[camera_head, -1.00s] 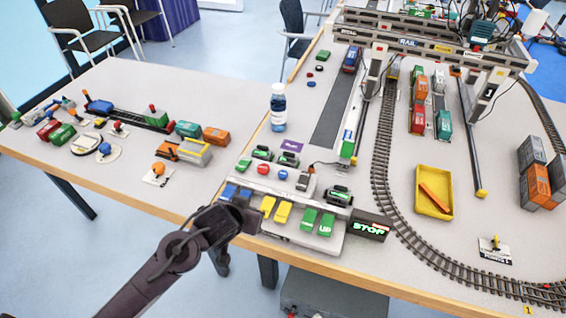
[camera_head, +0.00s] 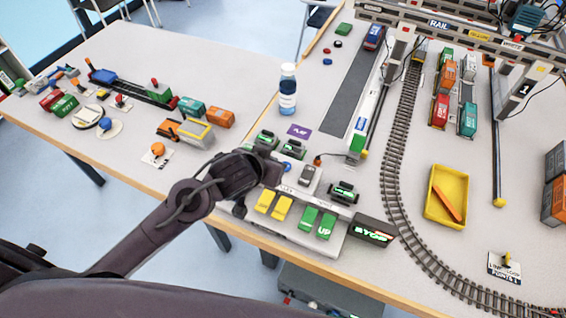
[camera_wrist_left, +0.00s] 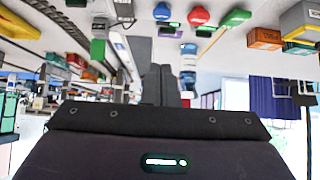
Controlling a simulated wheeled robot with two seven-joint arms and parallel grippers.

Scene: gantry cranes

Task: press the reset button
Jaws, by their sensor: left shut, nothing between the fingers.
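The control panel (camera_head: 300,228) lies along the front edge of the table, with blue, yellow and green rocker switches and a row of round buttons. In the head view the blue round button (camera_head: 287,167) shows just beyond my left gripper (camera_head: 272,174), which hides the green and red ones. The left wrist view shows the blue (camera_wrist_left: 161,12), red (camera_wrist_left: 199,15) and green (camera_wrist_left: 235,18) round buttons near its top edge. My left gripper is shut and empty above the panel's left part. I cannot read which button is reset. My right gripper is out of view.
A lit STOP display (camera_head: 372,231) adjoins the panel's right end. A bottle (camera_head: 288,90) stands behind the panel. A yellow tray (camera_head: 446,196) and curved track (camera_head: 400,180) lie to the right. Toy vehicles (camera_head: 190,132) stand on the left table.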

